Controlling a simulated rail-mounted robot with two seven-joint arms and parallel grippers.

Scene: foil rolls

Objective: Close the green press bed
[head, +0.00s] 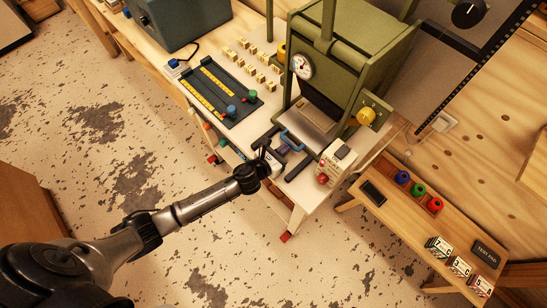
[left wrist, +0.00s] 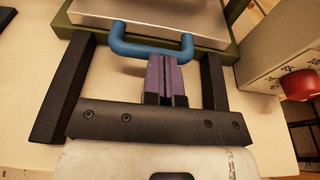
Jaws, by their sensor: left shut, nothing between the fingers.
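The green press (head: 335,70) stands on the bench and has a round gauge on its front. Its bed, a pale metal plate (head: 308,122), sticks out from the press front and has a blue handle (head: 291,141) on its near edge. In the left wrist view, the plate (left wrist: 160,18) has a green edge, with the blue handle (left wrist: 135,47) below it. My left gripper (head: 283,150) has its purple fingers shut and empty. In the left wrist view its fingertips (left wrist: 162,60) are at the handle's near side; I cannot tell whether they touch it. My right gripper is out of view.
Two black bars (left wrist: 62,85) lie in front of the bed, either side of my gripper. A box with a red knob (head: 323,178) stands to the right. A dark slider panel (head: 222,92) and small yellow blocks are left. A low wooden table (head: 405,215) is lower right.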

